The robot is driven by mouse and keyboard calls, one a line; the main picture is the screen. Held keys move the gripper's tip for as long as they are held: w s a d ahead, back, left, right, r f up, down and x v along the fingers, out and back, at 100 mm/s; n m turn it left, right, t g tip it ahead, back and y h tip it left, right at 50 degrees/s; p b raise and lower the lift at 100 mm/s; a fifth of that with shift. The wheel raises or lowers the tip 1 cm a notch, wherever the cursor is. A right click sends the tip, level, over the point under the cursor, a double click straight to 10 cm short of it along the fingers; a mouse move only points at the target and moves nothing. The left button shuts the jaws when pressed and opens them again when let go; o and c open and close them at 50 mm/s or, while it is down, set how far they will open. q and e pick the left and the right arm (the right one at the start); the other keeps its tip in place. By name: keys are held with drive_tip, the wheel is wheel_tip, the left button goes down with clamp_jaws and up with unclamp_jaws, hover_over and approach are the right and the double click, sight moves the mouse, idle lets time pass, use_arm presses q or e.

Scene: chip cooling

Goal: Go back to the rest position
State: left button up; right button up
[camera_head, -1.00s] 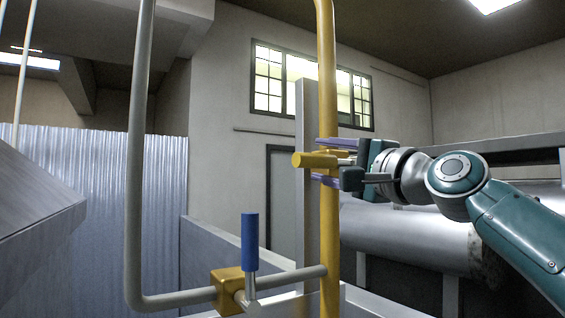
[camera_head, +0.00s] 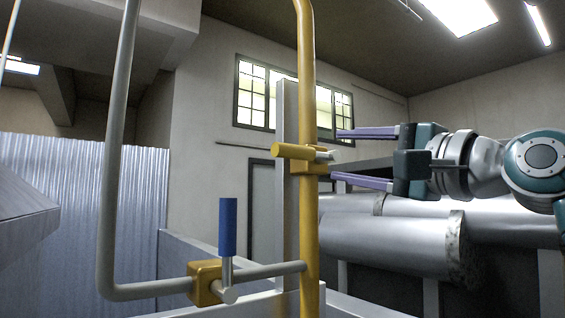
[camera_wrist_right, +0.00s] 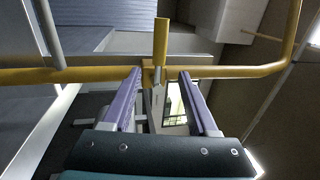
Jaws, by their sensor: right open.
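My right gripper (camera_head: 362,159) is open and empty, with two purple fingers one above the other. It is to the right of the yellow pipe (camera_head: 307,80) and apart from it in the head view. A yellow valve handle (camera_head: 294,151) sticks out to the left from a yellow valve body on that pipe, level with the gripper. In the right wrist view the handle (camera_wrist_right: 160,50) lies beyond and between the fingertips (camera_wrist_right: 160,72). My left gripper is in neither view.
A grey pipe (camera_head: 107,200) bends at the lower left and joins the yellow pipe. It carries a valve with a blue handle (camera_head: 228,226). Large silver cylinders (camera_head: 400,245) lie behind the right gripper. A corrugated metal wall (camera_head: 80,190) stands at the left.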

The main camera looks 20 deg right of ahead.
idle(0.3)
drive_tip(key=s+a+f+n+g+h+p, duration=0.2)
drive_tip(key=s+f+n+g, duration=0.3)
drive_tip(key=f, duration=0.7)
drive_tip(key=s+a+f+n+g+h+p, duration=0.1)
drive_tip(key=s+a+f+n+g+p, duration=0.2)
drive_tip(key=s+f, duration=0.65)
drive_tip(key=s+d+f+n+g+h, duration=0.1)
drive_tip(key=s+f+n+g+h, duration=0.1)
drive_tip(key=s, duration=0.6)
drive_tip(key=s+d+f+n+g+h+p, duration=0.1)
drive_tip(key=s+f+n+g, duration=0.4)
drive_tip(key=s+f, duration=0.3)
drive_tip(key=shift+s+f+n+h, duration=0.3)
drive_tip(key=shift+s+n+h, duration=0.1)
drive_tip(key=shift+s+n, duration=0.2)
drive_tip(key=shift+w, duration=0.1)
drive_tip(key=shift+c, duration=0.2)
